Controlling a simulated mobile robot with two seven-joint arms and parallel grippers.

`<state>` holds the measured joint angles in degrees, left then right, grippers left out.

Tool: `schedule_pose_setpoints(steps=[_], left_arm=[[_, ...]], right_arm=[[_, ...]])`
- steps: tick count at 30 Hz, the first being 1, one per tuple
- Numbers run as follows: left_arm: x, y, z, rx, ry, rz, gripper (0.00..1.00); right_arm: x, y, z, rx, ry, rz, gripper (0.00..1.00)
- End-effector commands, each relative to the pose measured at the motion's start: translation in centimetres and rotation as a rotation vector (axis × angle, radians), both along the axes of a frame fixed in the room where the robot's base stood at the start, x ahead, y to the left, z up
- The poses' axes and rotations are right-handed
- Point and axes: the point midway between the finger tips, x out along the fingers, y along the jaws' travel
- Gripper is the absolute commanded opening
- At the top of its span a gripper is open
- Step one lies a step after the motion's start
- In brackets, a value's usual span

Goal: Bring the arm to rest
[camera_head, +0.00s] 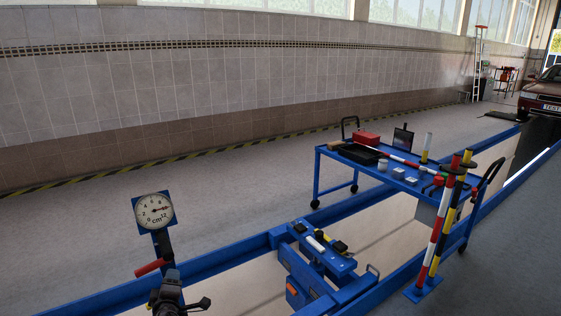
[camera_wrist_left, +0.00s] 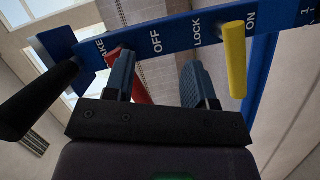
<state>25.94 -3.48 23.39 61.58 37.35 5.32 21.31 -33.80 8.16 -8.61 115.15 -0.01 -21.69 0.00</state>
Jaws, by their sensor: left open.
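My left gripper (camera_head: 171,282) is at the bottom left of the head view, just below a red lever (camera_head: 152,267) and a post with a round white gauge (camera_head: 154,211). In the left wrist view the gripper's two fingers (camera_wrist_left: 160,82) stand apart in front of a blue panel (camera_wrist_left: 176,37) lettered OFF, LOCK and ON. The red lever (camera_wrist_left: 139,88) shows beside the left finger; whether they touch is unclear. A yellow lever (camera_wrist_left: 235,60) is right of the fingers and a black handle (camera_wrist_left: 37,100) is left. Nothing is seen held. My right gripper is out of view.
A blue jack carriage (camera_head: 320,252) sits between the blue rails at bottom centre. A blue cart (camera_head: 317,176) with tools stands right of centre, with striped poles (camera_head: 436,238) close in front. A tiled wall (camera_head: 200,80) runs behind; the floor before it is clear.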

Motion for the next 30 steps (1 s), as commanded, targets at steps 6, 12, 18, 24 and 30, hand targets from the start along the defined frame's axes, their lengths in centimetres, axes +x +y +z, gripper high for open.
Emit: schedule_pose_setpoints(steps=[6,12,18,24,30], left_arm=[[-3.3,-0.7,3.2,0.45,0.083,-0.185,0.5],[-10.1,-2.0,3.0,0.837,0.205,-0.329,0.5],[-17.9,-3.4,1.8,1.084,0.313,-0.441,0.5],[-26.1,-4.9,0.3,1.201,0.397,-0.535,0.5],[-34.0,-5.8,-2.3,1.202,0.477,-0.624,0.5]], right_arm=[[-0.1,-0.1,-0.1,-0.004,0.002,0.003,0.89],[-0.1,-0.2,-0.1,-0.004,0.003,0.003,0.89],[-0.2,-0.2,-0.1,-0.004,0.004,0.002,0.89],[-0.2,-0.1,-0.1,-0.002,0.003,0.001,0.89],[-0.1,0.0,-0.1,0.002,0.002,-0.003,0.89]])
